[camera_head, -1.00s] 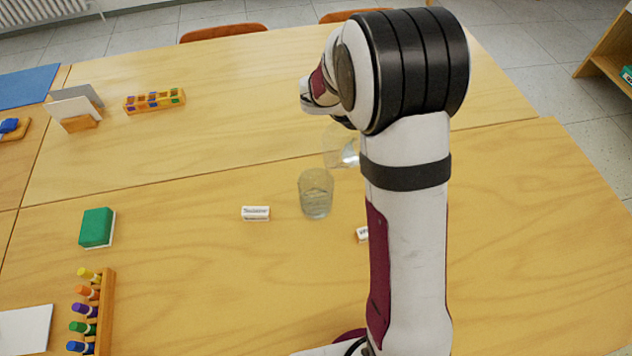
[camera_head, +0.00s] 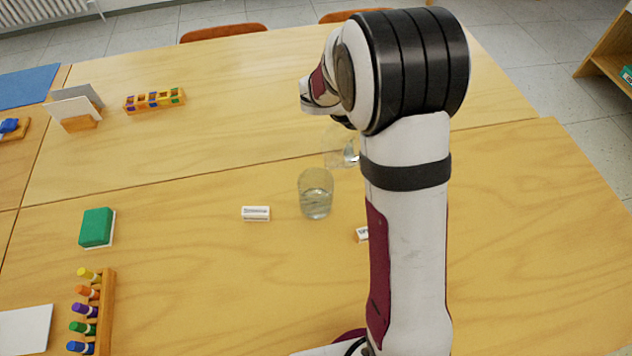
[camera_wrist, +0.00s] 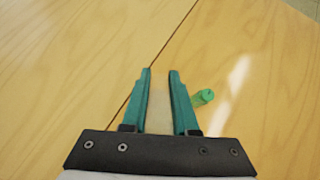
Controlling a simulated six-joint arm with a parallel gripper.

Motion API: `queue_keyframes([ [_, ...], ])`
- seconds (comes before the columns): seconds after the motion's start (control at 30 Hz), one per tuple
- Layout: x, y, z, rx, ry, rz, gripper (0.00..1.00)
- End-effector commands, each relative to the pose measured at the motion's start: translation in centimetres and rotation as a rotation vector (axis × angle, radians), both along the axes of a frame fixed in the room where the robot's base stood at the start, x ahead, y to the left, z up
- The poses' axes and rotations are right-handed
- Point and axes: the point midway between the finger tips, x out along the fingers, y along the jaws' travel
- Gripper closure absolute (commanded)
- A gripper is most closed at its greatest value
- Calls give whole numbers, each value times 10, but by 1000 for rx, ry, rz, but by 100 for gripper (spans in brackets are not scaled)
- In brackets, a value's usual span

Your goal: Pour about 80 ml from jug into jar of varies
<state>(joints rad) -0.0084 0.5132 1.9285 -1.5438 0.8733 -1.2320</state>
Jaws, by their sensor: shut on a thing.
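A clear glass jar (camera_head: 316,196) stands upright on the near table and holds some clear liquid. A clear glass vessel, apparently the jug (camera_head: 341,152), shows just behind and right of it, partly hidden by my arm. Its tilt and liquid level are hard to tell. My gripper is hidden behind my arm in the head view. In the wrist view my gripper (camera_wrist: 160,75) has its teal fingers on either side of a pale, see-through piece (camera_wrist: 158,110), apparently part of the jug. The jar does not show clearly in the wrist view.
A white label block (camera_head: 255,213) lies left of the jar, and another (camera_head: 362,235) is partly behind my arm. A green sponge (camera_head: 97,227) and a marker rack (camera_head: 104,310) stand at left. A green cylinder (camera_wrist: 203,97) lies beyond my fingers. The table's right side is clear.

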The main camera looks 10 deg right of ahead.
Motion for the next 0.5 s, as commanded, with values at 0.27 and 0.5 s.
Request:
queue_keyframes([
  [0.27,0,0,0,1,0,0,100],
  [0.5,5,-10,-19,117,57,-5,100],
])
